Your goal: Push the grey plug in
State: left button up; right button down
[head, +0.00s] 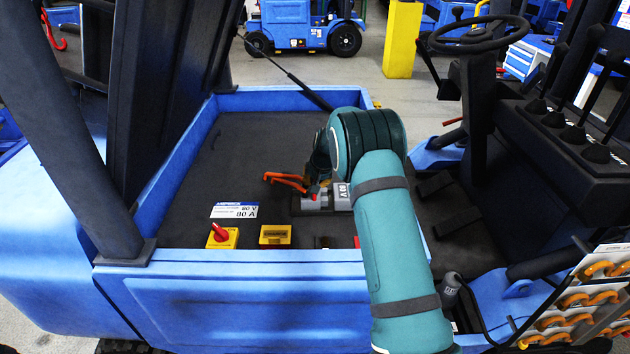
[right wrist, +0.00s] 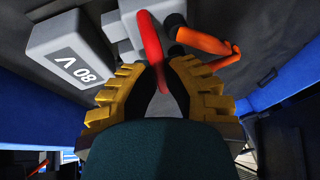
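My left gripper is not in view.
Orange cables (head: 286,180) rise to the left of the plug. A red knob on a yellow base (head: 221,237) and a yellow block (head: 276,235) stand near the bay's front blue wall (head: 250,256). A steering wheel (head: 477,36) is at the right.

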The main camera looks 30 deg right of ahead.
jog(key=shift+s, duration=0.1)
dwell(0.3)
jog(key=s+d, duration=0.1)
jog(key=d, duration=0.1)
jog(key=s+d+b, duration=0.1)
jog(key=shift+s+d, duration=0.15)
jog(key=shift+d, duration=0.2)
jog(key=c, duration=1)
grip_release()
jog(key=shift+d+f, duration=0.1)
jog(key=shift+d, duration=0.05)
jog(key=v, duration=1.2)
